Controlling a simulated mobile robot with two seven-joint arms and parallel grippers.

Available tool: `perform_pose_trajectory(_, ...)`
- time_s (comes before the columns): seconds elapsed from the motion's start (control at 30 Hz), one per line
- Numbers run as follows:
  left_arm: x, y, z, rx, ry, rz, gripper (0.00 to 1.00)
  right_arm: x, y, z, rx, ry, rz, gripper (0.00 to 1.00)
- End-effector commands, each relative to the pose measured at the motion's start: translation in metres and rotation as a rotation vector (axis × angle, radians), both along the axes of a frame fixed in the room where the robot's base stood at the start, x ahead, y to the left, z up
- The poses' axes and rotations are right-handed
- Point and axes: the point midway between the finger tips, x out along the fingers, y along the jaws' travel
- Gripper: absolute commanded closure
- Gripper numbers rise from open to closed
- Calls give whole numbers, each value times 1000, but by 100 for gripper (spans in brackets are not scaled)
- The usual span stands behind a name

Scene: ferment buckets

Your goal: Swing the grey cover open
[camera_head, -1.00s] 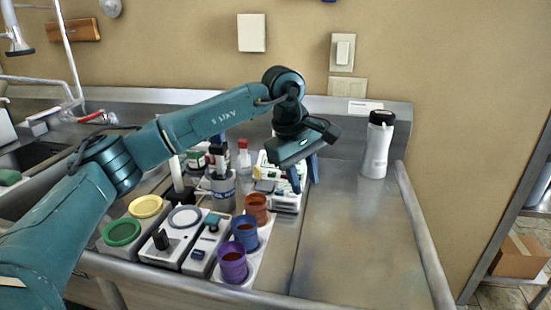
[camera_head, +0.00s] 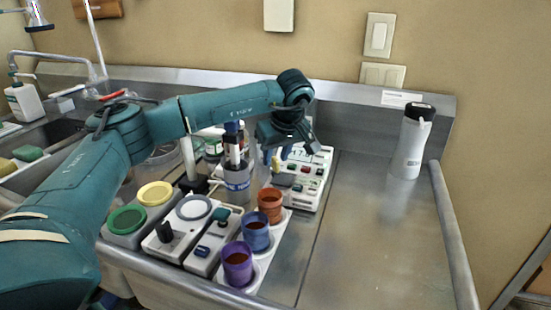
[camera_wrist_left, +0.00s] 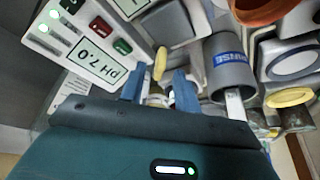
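A small square grey cover (camera_head: 283,180) lies on the white meter (camera_head: 308,190) near its left side. In the left wrist view the grey cover (camera_wrist_left: 168,27) is at the top, with an upright yellow tab (camera_wrist_left: 160,62) close to it. My left gripper (camera_head: 278,155) is above the back of the meter, pointing down. In the left wrist view my left gripper (camera_wrist_left: 159,84) has its two blue fingers apart, with the yellow tab in line with the gap. I cannot tell whether they touch it. My right gripper is not in view.
A grey cup (camera_head: 237,185) stands just left of the meter. Orange (camera_head: 270,205), blue (camera_head: 256,232) and purple (camera_head: 237,262) pots stand in front. Green (camera_head: 127,219) and yellow (camera_head: 154,193) lids lie further left. The steel counter (camera_head: 370,240) is bare at right, except a white bottle (camera_head: 411,142).

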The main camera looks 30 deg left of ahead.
Motion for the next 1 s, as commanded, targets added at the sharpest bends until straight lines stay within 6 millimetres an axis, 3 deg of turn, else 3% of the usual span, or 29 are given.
perform_pose_trajectory(0.2,4,6,-17,0,-2,1,68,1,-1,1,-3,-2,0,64)
perform_pose_trajectory(0.5,4,7,-19,-1,-2,0,68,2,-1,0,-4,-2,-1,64)
perform_pose_trajectory(0.9,4,6,-18,-1,-1,1,100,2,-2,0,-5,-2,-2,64)
perform_pose_trajectory(1.0,4,6,-18,-1,-1,1,100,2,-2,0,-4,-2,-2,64)
